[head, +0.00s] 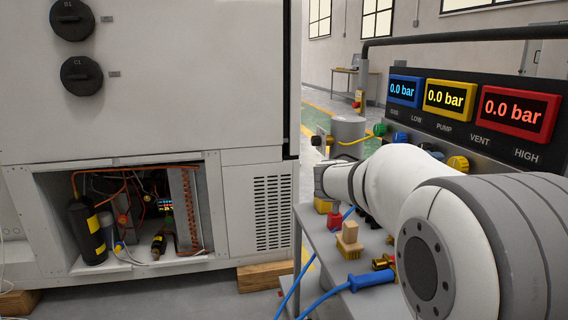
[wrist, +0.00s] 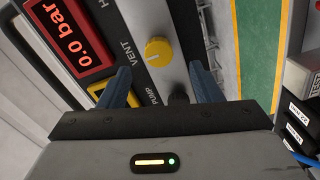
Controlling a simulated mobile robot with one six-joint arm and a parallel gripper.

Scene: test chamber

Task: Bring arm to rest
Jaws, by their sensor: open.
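In the wrist view my gripper (wrist: 160,90) shows two blue fingers spread apart with nothing between them. It points at the gauge panel, with a yellow knob (wrist: 158,51) beyond the gap and a black knob (wrist: 179,101) near the right finger. I cannot tell whether a finger touches the panel. In the head view my white arm reaches from the lower right toward the bench; its gripper end is not clearly seen there.
The gauge panel (head: 465,75) has blue, yellow and red displays reading 0.0 bar. A grey bench (head: 322,247) holds a wooden-handled brush (head: 349,243), brass fittings (head: 384,262) and a blue hose (head: 368,281). The white cabinet (head: 150,110) stands left, its lower bay open. Floor shows between them.

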